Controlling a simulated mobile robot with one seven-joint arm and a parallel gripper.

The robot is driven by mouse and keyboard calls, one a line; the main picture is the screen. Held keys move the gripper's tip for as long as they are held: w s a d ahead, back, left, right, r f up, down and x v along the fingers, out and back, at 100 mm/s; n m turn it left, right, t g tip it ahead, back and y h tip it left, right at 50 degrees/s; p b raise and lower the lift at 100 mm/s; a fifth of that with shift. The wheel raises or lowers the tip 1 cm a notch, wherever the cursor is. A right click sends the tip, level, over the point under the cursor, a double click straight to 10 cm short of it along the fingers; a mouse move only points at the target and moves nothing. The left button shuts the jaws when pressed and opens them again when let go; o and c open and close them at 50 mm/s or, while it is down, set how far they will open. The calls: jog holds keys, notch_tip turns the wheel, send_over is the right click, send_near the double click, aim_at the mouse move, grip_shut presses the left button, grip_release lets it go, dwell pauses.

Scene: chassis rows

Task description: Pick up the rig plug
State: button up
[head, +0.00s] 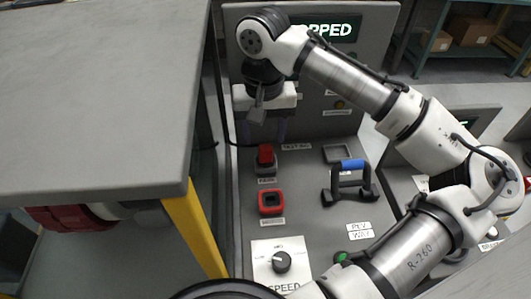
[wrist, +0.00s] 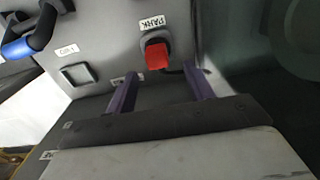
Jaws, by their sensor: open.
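The rig plug, a red block (head: 265,155), sits in a dark holder labelled PARK on the grey sloping panel. It also shows in the wrist view (wrist: 157,56), ahead of the fingertips and between their lines.
A red-rimmed square socket (head: 270,202) lies below the plug. A black handle with a blue grip (head: 350,180) and an empty grey square frame (head: 338,153) stand to its right. A speed knob (head: 281,262) is nearer. A grey table (head: 100,90) with a yellow leg is at left.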

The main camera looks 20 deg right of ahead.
aim_at(265, 145)
jog(key=shift+s+d+f+p, duration=0.1)
jog(key=shift+f+p, duration=0.35)
jog(key=shift+f, duration=1.9)
jog(key=c, duration=1.1)
jog(key=shift+r, duration=0.1)
